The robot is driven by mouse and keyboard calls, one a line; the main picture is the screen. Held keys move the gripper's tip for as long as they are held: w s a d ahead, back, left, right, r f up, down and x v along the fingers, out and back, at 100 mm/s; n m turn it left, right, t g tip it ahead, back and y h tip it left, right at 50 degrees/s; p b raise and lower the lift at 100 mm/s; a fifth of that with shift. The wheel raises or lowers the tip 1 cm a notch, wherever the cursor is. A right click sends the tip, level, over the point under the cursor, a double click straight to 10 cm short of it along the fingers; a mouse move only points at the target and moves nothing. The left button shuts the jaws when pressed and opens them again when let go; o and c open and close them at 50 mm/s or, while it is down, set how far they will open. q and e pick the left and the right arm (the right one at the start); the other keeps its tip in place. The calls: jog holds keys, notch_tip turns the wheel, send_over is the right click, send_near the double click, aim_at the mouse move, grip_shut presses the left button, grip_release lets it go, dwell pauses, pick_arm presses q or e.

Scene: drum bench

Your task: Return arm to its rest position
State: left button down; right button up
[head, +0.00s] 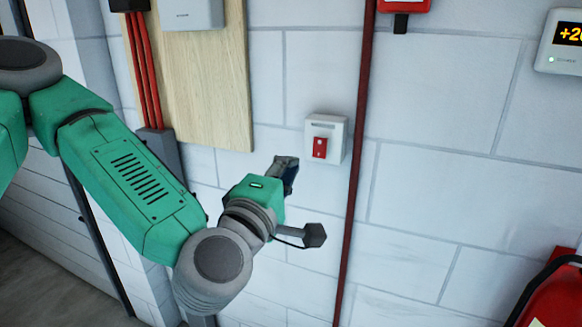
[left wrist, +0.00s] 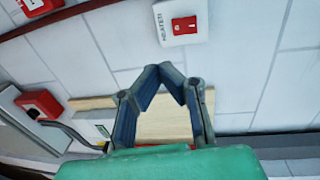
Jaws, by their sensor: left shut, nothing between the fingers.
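My left arm comes in from the left in the head view, its green and grey links bent toward the wall. My left gripper (head: 286,175) is shut and empty, a little below and left of a white wall switch box with a red rocker (head: 320,148). The gripper is apart from the switch as far as I can see. In the left wrist view the fingers (left wrist: 165,72) meet at their tips, and the switch box (left wrist: 182,22) is above them. My right gripper is not in view.
A dark red pipe (head: 356,165) runs down the white block wall right of the switch. A wooden board (head: 205,85) with red conduits (head: 143,75) is behind the arm. A red extinguisher (head: 556,300) stands at lower right. A display (head: 562,42) hangs at upper right.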

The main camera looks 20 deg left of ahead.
pick_arm(q)
jog(key=s+d+f+m+g+h, duration=0.1)
jog(key=s+f+m+g, duration=0.3)
jog(key=f, duration=0.6)
jog(key=s+d+f+m+g+h, duration=0.1)
jog(key=s+f+m+g, duration=0.25)
jog(key=f, duration=0.65)
jog(key=s+d+f+m+g+h, duration=0.1)
jog(key=s+f+m+g+h, duration=0.2)
jog(key=f, duration=0.7)
jog(key=s+a+f+m+g+y, duration=0.5)
jog(key=s+a+f+m+g, duration=0.2)
jog(key=s+a+f, duration=0.6)
jog(key=s+a+g, duration=0.1)
jog(key=s, duration=0.3)
jog(key=shift+s+f+m+y, duration=0.15)
jog(key=shift+s+m+y, duration=0.1)
jog(key=shift+m+y, duration=0.1)
